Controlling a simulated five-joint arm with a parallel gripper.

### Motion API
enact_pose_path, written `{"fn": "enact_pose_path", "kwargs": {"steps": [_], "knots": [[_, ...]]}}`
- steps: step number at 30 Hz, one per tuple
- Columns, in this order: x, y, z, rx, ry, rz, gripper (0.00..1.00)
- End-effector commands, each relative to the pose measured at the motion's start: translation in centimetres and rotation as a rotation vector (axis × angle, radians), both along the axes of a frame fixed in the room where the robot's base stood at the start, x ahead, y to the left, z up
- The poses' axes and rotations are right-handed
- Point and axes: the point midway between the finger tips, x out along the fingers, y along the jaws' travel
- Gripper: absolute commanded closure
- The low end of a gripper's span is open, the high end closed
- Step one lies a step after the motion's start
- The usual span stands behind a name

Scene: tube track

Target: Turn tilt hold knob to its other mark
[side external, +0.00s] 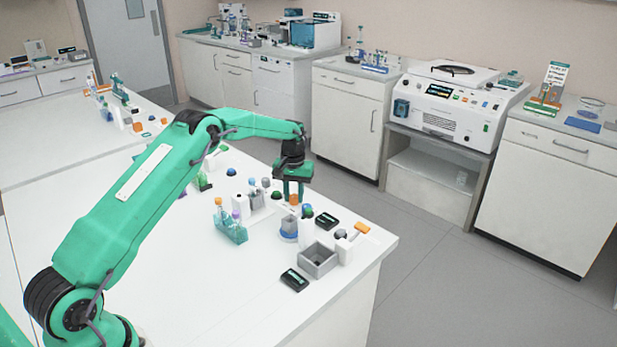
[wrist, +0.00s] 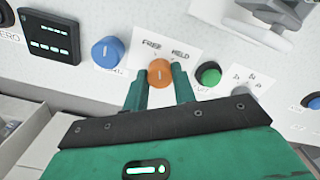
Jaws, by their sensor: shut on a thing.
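The tilt hold knob (wrist: 159,72) is a small round orange knob in front of a white card (wrist: 165,45) marked FREE on the left and HELD on the right. A short pale line shows on its face, but I cannot tell for sure which mark it points to. My gripper (wrist: 160,76) has one green finger on each side of the knob and is shut on it. In the side external view my gripper (side external: 293,183) points down from above, with the orange knob (side external: 294,199) at its fingertips.
A blue knob (wrist: 107,53) and a dark display (wrist: 48,38) sit left of the orange knob. A green knob (wrist: 208,73) and a grey knob (wrist: 244,92) sit close on the right. A grey open box (side external: 319,260) and tube racks (side external: 230,225) stand nearby on the white bench.

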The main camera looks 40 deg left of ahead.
Motion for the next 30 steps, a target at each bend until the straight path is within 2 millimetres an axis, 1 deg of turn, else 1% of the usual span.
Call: {"fn": "enact_pose_path", "kwargs": {"steps": [6, 12, 27, 28, 30], "knots": [[0.16, 0.05, 0.14, 0.001, -0.007, 0.147, 0.96], [0.17, 0.07, 0.15, 0.002, -0.007, 0.222, 0.96], [0.19, 0.09, 0.17, 0.001, -0.009, 0.247, 0.96], [0.18, 0.1, 0.18, 0.001, -0.009, 0.247, 0.7], [0.17, 0.09, 0.17, 0.002, -0.007, 0.247, 0.56]]}}
